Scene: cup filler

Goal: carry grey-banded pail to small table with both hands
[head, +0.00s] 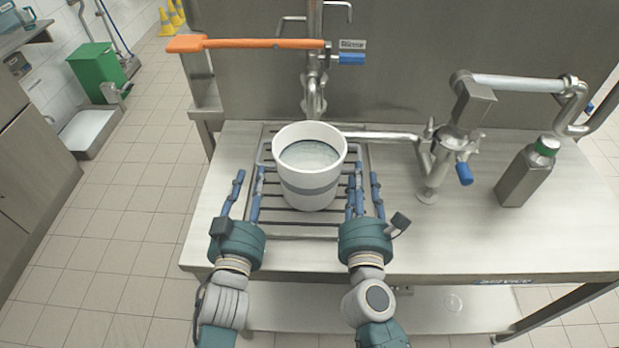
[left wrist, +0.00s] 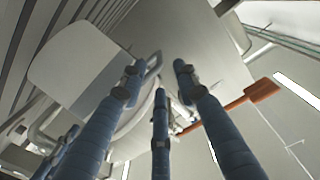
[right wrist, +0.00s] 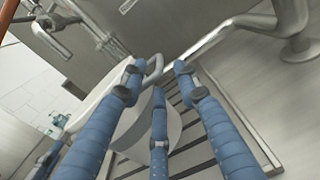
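The grey-banded pail (head: 309,180) is white, upright, and holds clear liquid. It stands on the slatted grate of the steel counter (head: 430,235). Its handles stick out left and right. My left gripper (head: 247,180) is open at the pail's left side, its fingers spread near the left handle (left wrist: 153,66). My right gripper (head: 363,182) is open at the right side, its fingers spread near the right handle (right wrist: 155,66). Neither gripper is visibly closed on a handle. I cannot clearly identify the small table.
A tap column with an orange lever (head: 250,43) stands behind the pail. A second tap (head: 440,165) and a steel bottle with a green cap (head: 527,172) stand to the right. A green bin (head: 97,70) stands at the far left. The tiled floor left of the counter is clear.

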